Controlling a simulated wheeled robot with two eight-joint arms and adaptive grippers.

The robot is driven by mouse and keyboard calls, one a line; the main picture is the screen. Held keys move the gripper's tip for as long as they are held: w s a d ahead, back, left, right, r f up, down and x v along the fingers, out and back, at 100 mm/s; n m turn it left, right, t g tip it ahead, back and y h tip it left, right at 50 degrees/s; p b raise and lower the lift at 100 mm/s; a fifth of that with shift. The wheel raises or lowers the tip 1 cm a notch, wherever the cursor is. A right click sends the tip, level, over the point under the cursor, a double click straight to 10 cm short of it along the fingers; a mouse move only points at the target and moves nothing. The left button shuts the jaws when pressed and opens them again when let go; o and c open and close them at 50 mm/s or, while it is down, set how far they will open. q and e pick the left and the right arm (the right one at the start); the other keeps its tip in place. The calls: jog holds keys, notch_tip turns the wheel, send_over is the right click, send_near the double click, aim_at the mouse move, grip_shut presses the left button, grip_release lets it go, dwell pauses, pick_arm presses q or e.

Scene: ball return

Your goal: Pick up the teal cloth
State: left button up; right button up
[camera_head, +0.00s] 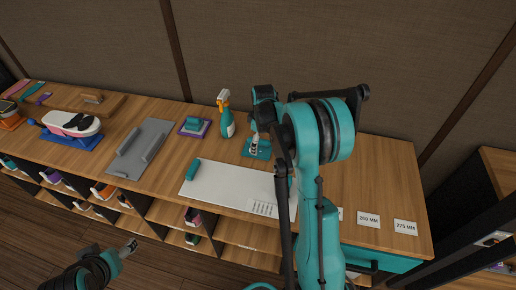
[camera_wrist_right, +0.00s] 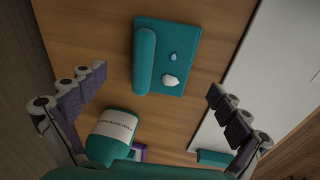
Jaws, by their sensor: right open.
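The teal cloth (camera_head: 262,152) lies flat on the wooden counter, partly hidden by my right arm in the head view. In the right wrist view the teal cloth (camera_wrist_right: 185,45) shows a thick roll along one edge, with a white blob and a small pale-blue drop on its flat part. My right gripper (camera_wrist_right: 156,84) is open and empty, its purple-padded fingers wide apart. The cloth is between and beyond them, apart from both. My left gripper (camera_head: 128,248) is low at the left, in front of the counter; its jaws are too small to read.
A teal spray bottle (camera_head: 227,118) stands close to the cloth and also shows near the right fingers (camera_wrist_right: 115,130). A purple-and-teal block (camera_head: 195,127), a grey board (camera_head: 142,146) and a white mat (camera_head: 226,187) lie nearby. Size cards (camera_head: 368,219) lie on the right.

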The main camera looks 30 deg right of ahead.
jog(key=f, duration=0.1)
jog(key=f+b, duration=0.2)
jog(key=f, duration=0.1)
jog(key=shift+w+a, duration=0.2)
jog(key=shift+w, duration=0.1)
jog(key=shift+w+f, duration=0.1)
jog(key=shift+f, duration=0.25)
jog(key=shift+r, duration=0.1)
jog(key=c, duration=1.1)
notch_tip(320, 180, up, 4)
jog(key=shift+r+p, duration=0.1)
jog(key=shift+p, duration=0.95)
jog(key=s+d+r+p, duration=0.3)
jog(key=s+d+r, duration=0.2)
jog(key=s, duration=0.5)
jog(key=shift+s+d+r+p, duration=0.2)
jog(key=shift+d+r+p, duration=0.1)
jog(key=shift+r, duration=0.6)
